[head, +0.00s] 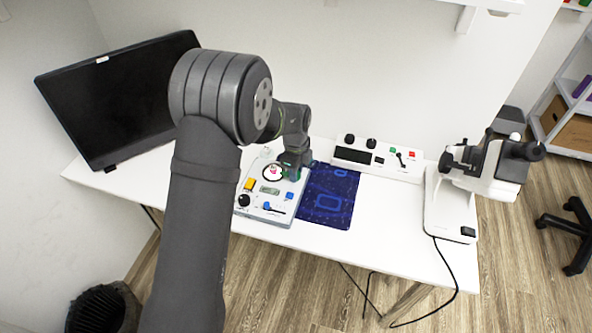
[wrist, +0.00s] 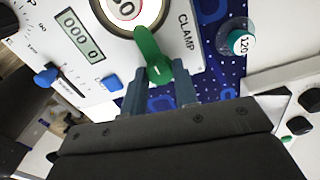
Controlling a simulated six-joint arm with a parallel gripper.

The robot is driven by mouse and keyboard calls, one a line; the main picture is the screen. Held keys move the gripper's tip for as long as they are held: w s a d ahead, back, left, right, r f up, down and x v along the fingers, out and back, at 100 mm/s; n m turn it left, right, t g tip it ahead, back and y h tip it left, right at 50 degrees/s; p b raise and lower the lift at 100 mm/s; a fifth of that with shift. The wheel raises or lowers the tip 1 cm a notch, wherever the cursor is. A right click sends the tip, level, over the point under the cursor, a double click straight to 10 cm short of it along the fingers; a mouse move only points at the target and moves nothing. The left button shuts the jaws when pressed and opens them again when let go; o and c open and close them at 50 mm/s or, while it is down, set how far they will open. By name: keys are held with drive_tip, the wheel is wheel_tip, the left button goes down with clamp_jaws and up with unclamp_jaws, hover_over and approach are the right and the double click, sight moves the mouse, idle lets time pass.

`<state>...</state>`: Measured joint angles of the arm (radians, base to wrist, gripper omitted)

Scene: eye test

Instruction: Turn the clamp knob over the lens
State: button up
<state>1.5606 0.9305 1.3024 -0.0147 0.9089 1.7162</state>
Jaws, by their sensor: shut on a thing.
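The green clamp knob (wrist: 150,46) is on a white panel beside the printed word CLAMP in the wrist view. Its narrow arm points up and slightly left, its tip at the dark ring's edge around the lens. The lens (wrist: 126,9) is a white disc with a red rim and a number, cut by the top edge; it also shows in the head view (head: 273,170). My gripper (wrist: 160,72) is shut on the knob's thick end, one finger on each side. In the head view my gripper (head: 291,174) is over the white instrument (head: 252,215) and largely hides the knob.
A teal disc marked 120 (wrist: 240,42) lies on the blue patterned mat (head: 330,195), right of the instrument. A white control box (head: 402,172) stands behind. A microscope (head: 480,175) is at right, a dark monitor (head: 120,95) at left. White table is clear in front.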

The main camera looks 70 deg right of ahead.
drive_tip(key=o, duration=0.7)
drive_tip(key=shift+r, duration=0.1)
wheel_tip(320, 180, up, 17)
drive_tip(key=shift+w+r, duration=0.1)
drive_tip(key=shift+r, duration=0.1)
drive_tip(key=shift+f, duration=0.1)
wheel_tip(320, 180, down, 17)
drive_tip(key=shift+f, duration=0.2)
idle(0.6)
drive_tip(key=shift+r, duration=0.1)
